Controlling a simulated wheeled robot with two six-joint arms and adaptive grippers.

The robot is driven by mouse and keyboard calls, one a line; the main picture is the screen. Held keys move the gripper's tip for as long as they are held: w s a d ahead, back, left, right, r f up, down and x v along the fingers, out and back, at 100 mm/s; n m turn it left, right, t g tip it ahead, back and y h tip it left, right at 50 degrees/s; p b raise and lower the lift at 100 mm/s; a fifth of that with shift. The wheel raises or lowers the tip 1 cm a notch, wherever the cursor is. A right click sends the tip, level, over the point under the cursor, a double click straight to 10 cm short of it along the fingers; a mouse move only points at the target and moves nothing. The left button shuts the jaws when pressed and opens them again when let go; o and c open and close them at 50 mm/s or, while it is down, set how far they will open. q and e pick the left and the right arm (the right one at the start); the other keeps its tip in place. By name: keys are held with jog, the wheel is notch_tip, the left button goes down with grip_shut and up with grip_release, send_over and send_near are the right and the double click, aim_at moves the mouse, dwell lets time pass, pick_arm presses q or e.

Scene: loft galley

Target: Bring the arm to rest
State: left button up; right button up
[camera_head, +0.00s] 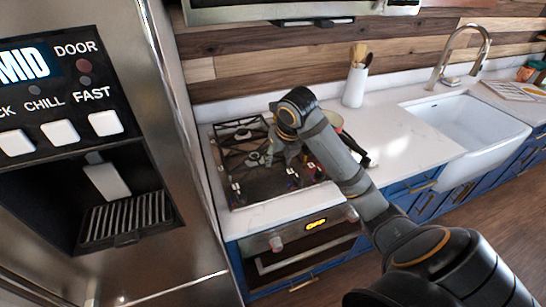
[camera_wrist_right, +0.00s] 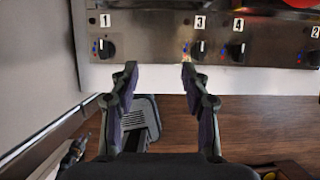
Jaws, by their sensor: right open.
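My right arm comes in from the bottom right of the head view and reaches over the stove (camera_head: 240,185). My right gripper (camera_head: 275,152) hangs over the cooktop, partly hidden behind its own wrist. In the wrist view the right gripper (camera_wrist_right: 159,82) has its two fingers spread wide, with nothing between them. Its tips appear just below the row of stove knobs, including knob 1 (camera_wrist_right: 106,49) and knob 3 (camera_wrist_right: 196,49). I cannot tell whether a finger touches the front panel. My left gripper is not in view.
A steel fridge (camera_head: 190,240) with a dispenser stands close on the left. A pot (camera_head: 334,120) sits behind my arm on the stove. A white utensil holder (camera_head: 354,88) and a sink (camera_head: 465,125) are farther right. The counter (camera_head: 405,135) between has clear room.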

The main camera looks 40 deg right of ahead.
jog(key=shift+w+a+f, duration=0.25)
jog(key=shift+w+f, duration=0.25)
jog(key=shift+f, duration=0.15)
jog(key=shift+w+a+f, duration=0.2)
jog(key=shift+w+f, duration=0.25)
jog(key=shift+f, duration=0.15)
